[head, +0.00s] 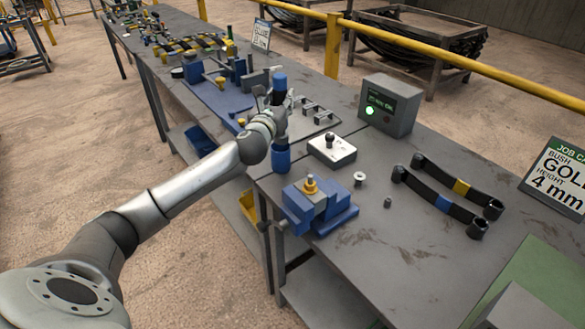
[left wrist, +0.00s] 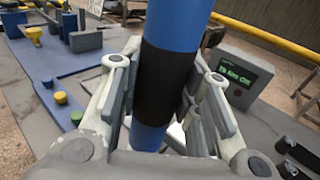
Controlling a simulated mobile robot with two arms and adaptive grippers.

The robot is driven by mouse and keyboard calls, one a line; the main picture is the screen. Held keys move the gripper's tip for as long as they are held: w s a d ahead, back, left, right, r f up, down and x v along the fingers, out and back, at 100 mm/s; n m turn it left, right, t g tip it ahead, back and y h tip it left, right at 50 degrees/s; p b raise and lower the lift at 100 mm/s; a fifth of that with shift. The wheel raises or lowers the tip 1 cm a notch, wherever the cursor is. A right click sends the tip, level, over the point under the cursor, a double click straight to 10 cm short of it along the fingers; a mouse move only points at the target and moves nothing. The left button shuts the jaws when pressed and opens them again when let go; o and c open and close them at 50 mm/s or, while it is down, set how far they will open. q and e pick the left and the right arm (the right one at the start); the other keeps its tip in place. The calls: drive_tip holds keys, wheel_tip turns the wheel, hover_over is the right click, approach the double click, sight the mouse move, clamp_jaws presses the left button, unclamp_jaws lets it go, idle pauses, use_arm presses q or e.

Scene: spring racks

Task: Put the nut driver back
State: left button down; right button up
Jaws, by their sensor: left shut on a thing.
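My left gripper (head: 281,108) is shut around the middle of a long cylinder with blue ends and a dark middle, which I take to be the nut driver (head: 280,83). It is upright near the bench's left edge. Its lower blue end shows below the gripper; whether it touches the bench is unclear. In the left wrist view the fingers (left wrist: 158,105) sit on both sides of the nut driver's black band (left wrist: 166,80). A grey plate with several small clips (head: 315,112) lies just behind it. My right gripper is not in view.
A blue fixture with a brass-coloured part (head: 310,196) and a white block with a black knob (head: 332,150) stand close by. A grey box with a green light (head: 390,104) is behind. Two black-ended straps (head: 447,198) lie right. The front bench area (head: 385,258) is clear.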

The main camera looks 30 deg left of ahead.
use_arm(q)
drive_tip(key=shift+w+a, duration=0.15)
drive_tip(key=shift+a, duration=0.05)
drive_tip(key=shift+f, duration=0.4)
drive_tip(key=f, duration=0.3)
drive_tip(key=f+b, duration=0.1)
drive_tip(key=shift+s+a+f, duration=0.1)
drive_tip(key=shift+s+f, duration=0.15)
drive_tip(key=shift+f, duration=0.1)
wheel_tip(320, 180, down, 4)
drive_tip(key=shift+f+b, duration=0.1)
drive_tip(key=shift+b, duration=0.25)
drive_tip(key=c, duration=1.1)
unclamp_jaws()
drive_tip(key=shift+f, duration=0.1)
drive_tip(key=shift+o, duration=0.2)
